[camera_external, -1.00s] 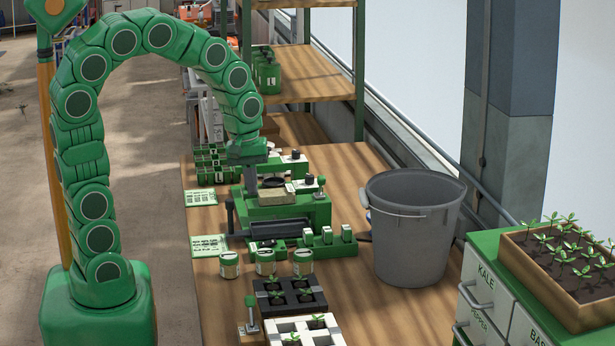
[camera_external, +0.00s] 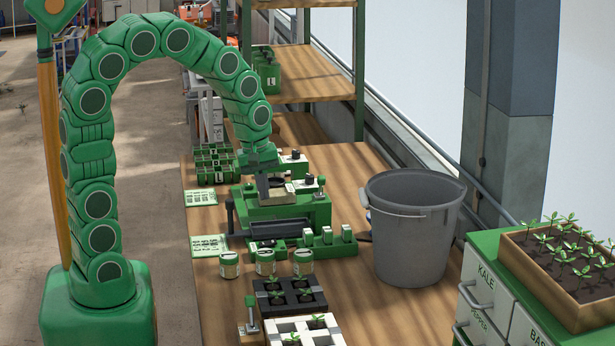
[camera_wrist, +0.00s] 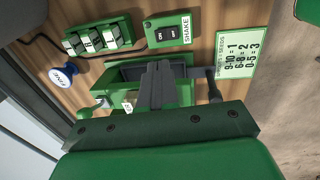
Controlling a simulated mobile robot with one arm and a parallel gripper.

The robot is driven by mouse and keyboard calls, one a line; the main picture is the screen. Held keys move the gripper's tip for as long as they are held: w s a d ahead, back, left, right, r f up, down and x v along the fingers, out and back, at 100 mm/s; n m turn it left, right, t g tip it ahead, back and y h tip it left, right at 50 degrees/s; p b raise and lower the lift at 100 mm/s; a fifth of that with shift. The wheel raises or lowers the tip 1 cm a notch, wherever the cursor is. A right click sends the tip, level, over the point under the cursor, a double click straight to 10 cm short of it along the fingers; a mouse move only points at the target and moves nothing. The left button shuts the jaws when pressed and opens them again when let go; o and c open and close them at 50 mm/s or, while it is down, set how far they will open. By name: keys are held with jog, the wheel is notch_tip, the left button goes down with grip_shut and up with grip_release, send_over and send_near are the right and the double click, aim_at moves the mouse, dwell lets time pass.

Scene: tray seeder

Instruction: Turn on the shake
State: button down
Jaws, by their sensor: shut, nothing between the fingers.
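The shake control is a green box (camera_wrist: 168,32) labelled SHAKE, with a black rocker switch marked ON. It lies on the bench at the top middle of the wrist view, beyond the green seeder (camera_wrist: 124,72). My gripper (camera_wrist: 160,72) is shut and empty, pointing toward the seeder, with the shake box apart from its fingertips. In the external view my gripper (camera_external: 263,190) hangs over the seeder (camera_external: 288,211). The shake box is small there and I cannot make out its switch.
A printed number card (camera_wrist: 238,54) lies right. A grey bucket (camera_external: 410,245) and seed jars (camera_external: 265,262) stand on the wooden bench (camera_external: 365,317).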

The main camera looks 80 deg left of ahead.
aim_at(271, 241)
jog(key=f, duration=0.4)
jog(key=w+f, duration=0.1)
jog(key=f, duration=0.6)
jog(key=shift+w+f, duration=0.3)
jog(key=shift+f, duration=0.1)
jog(key=shift+f, duration=0.2)
jog(key=shift+s+g, duration=0.1)
jog(key=shift+g, duration=0.2)
jog(key=shift+s+r, duration=0.15)
jog(key=shift+s, duration=0.5)
